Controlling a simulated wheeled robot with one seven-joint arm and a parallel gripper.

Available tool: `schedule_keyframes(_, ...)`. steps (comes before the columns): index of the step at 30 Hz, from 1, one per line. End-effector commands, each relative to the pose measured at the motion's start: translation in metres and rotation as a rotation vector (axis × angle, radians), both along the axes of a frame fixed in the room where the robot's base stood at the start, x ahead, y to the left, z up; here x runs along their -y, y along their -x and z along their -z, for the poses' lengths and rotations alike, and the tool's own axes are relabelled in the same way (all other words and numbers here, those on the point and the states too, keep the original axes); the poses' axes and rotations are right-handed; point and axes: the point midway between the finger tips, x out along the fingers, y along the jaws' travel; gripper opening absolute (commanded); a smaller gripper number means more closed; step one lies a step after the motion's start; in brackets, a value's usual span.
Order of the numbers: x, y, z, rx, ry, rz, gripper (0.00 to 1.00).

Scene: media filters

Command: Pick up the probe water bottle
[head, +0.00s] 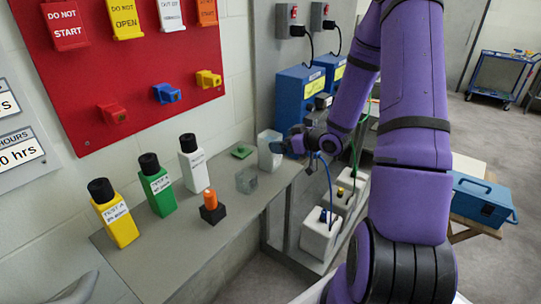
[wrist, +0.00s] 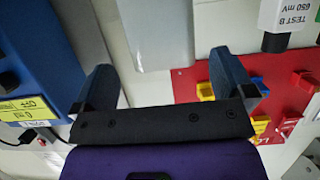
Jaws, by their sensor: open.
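A pale, translucent upright container (head: 265,150), which may be the probe water bottle, stands at the far end of the grey counter (head: 180,255); I read no label on it. My gripper (head: 292,147) is just right of it in the head view; whether they touch I cannot tell. In the wrist view my gripper (wrist: 166,68) has its two dark fingers wide apart. A plain grey-white surface (wrist: 150,35) shows beyond and between them, probably the container. Nothing is gripped.
Yellow (head: 118,222), green (head: 160,192) and white (head: 193,166) black-capped bottles stand along the counter. An orange-topped black block (head: 212,210), a small clear block (head: 247,180) and a green piece (head: 241,151) are nearby. Blue boxes (head: 297,90) stand behind my gripper.

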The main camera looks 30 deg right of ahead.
Motion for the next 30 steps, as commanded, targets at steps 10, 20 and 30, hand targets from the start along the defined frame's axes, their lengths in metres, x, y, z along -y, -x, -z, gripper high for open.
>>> schedule_keyframes(10, -0.01, -0.021, 0.005, -0.001, -0.001, -0.002, 1.0)
schedule_keyframes(20, -0.022, -0.053, 0.015, -0.001, 0.0, 0.001, 1.0)
schedule_keyframes(30, -0.022, -0.053, 0.015, -0.001, 0.0, 0.002, 0.61)
